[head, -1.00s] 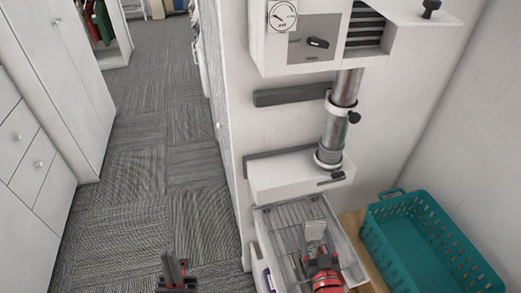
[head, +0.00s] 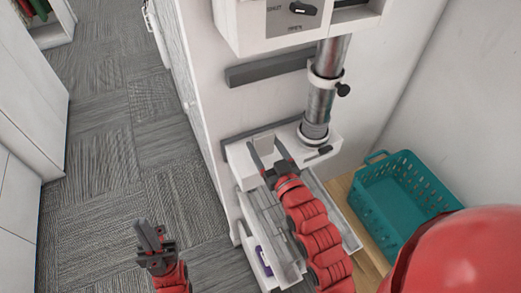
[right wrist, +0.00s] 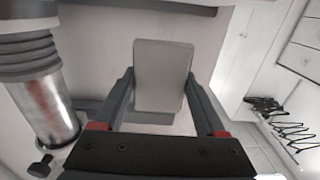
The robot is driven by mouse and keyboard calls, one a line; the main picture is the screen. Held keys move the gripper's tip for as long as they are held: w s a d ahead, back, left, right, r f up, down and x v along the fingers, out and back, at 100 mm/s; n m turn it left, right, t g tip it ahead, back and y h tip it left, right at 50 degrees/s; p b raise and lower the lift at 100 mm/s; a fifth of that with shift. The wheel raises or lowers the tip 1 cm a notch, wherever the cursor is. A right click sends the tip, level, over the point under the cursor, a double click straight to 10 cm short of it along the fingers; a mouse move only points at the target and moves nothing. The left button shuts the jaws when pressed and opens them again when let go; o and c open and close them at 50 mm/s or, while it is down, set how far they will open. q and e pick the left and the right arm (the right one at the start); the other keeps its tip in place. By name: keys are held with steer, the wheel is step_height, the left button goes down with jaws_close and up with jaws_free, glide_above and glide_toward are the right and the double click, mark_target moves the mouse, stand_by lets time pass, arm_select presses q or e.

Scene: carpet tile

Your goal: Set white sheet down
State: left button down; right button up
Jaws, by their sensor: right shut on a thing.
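The white sheet (right wrist: 163,75) is a pale, flat rectangle between the two fingers of my right gripper (right wrist: 163,92) in the right wrist view. The right gripper is shut on it by its sides. In the head view this gripper (head: 268,152) is over the white ledge below the metal pipe, above the back of the clear tray. There the sheet is hard to tell from the white ledge behind it. My left gripper (head: 152,238) is low at the left over the carpet, apart from everything, with no object seen in it; its finger gap is unclear.
The clear tray (head: 342,222) sits below the white ledge (head: 239,160). The metal pipe (head: 320,98) with a black knob rises from the ledge. A teal basket (head: 395,190) stands on a wooden surface at right. Carpet floor (head: 110,150) is free at left.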

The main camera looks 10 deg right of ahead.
steer(key=w+p, duration=0.1)
steer(key=w, duration=0.3)
steer(key=shift+w, duration=0.35)
step_height(320, 180, down, 3)
steer(key=shift+w+f+p, duration=0.1)
steer(key=shift+p, duration=0.85)
steer(key=shift+d+f, duration=0.1)
steer(key=shift+f, duration=0.2)
steer(key=shift+f, duration=0.1)
steer(key=shift+f+b, duration=0.15)
steer(key=shift+b, duration=0.15)
steer(key=o, duration=1.2)
steer(key=shift+o, duration=0.2)
steer(key=shift+r, duration=0.2)
